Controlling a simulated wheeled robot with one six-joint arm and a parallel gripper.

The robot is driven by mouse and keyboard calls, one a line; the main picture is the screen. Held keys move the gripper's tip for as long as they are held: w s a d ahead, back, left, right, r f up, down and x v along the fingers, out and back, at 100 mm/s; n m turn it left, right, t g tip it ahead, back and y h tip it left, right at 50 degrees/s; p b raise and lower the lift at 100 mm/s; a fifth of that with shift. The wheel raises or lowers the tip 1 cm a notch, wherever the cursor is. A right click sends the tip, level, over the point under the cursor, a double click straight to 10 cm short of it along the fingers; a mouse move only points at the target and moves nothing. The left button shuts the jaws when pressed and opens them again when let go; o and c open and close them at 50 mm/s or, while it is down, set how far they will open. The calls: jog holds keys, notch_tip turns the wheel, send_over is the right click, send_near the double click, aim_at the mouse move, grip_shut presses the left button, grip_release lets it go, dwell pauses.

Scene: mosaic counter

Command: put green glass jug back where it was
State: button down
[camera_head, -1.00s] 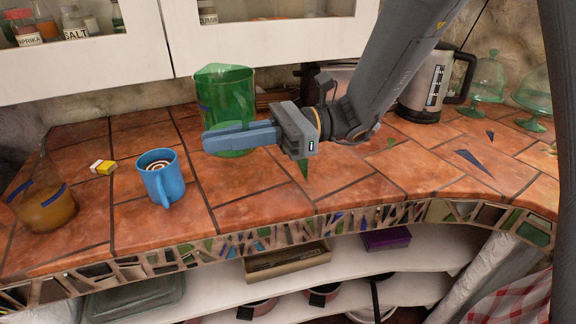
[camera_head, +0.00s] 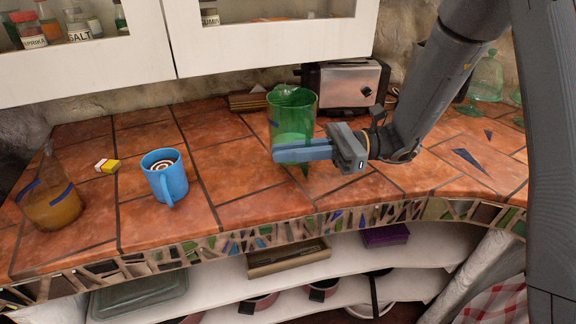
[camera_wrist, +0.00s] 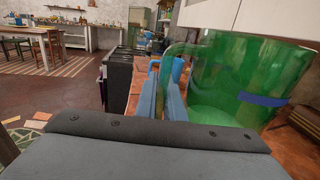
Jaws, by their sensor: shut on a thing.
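The green glass jug (camera_head: 292,108) is upright over the tiled counter, in front of the toaster. My gripper (camera_head: 303,151) comes from the right, its blue fingers shut on the jug's handle side and crossing the jug's lower front. The wrist view shows the jug (camera_wrist: 240,80) large at the right, with its handle running down to the shut fingers (camera_wrist: 162,92). A dark blue mark shows on its glass. The jug's base is partly hidden by the fingers, so I cannot tell whether it touches the counter.
A small yellow-and-white block (camera_head: 107,165) and a jar of amber liquid (camera_head: 50,204) are farther left. A toaster (camera_head: 346,84) stands behind. Tiles between mug and jug are clear.

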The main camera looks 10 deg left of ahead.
jog(key=shift+f, duration=1.9)
jog(key=shift+f, duration=0.2)
jog(key=c, duration=1.9)
grip_release()
jog(key=shift+o, duration=0.2)
